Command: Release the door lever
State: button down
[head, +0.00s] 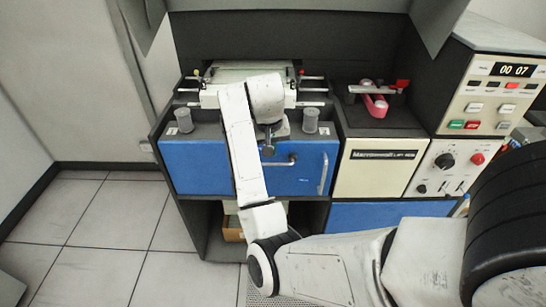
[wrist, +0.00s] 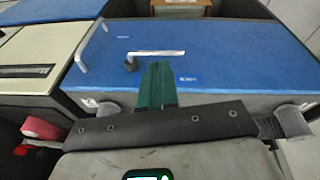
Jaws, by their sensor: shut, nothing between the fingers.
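The blue door (head: 215,168) is on the front of the dark cabinet and looks closed; it also fills much of the wrist view (wrist: 225,45). Its silver door lever (head: 277,163) lies about level, with its dark pivot at the right end. In the wrist view the lever (wrist: 158,53) shows upside down, with the pivot at the left. My gripper (head: 268,150) is in front of the door, just above the lever. Its green fingers (wrist: 156,68) are together and empty, with the tips close to the lever's bar. I cannot tell whether they touch it.
A fixed silver handle (head: 323,173) stands on the door right of the lever. Two grey cylinders (head: 184,120) (head: 310,120) stand on the ledge above. A cream panel (head: 382,168) and a control console (head: 450,165) are at the right. Open tiled floor (head: 110,235) lies left.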

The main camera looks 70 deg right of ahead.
notch_tip(320, 180, up, 5)
jog(key=m+y, duration=0.1)
jog(key=m, duration=0.1)
send_over(273, 165)
jog(key=s+a, duration=0.1)
jog(key=a, duration=0.2)
jog(key=shift+d+f, duration=0.2)
notch_tip(273, 165, down, 14)
jog(key=d, duration=0.2)
jog(key=shift+w+d, duration=0.25)
jog(key=shift+w, duration=0.2)
jog(key=shift+r, duration=0.1)
jog(key=shift+d, duration=0.1)
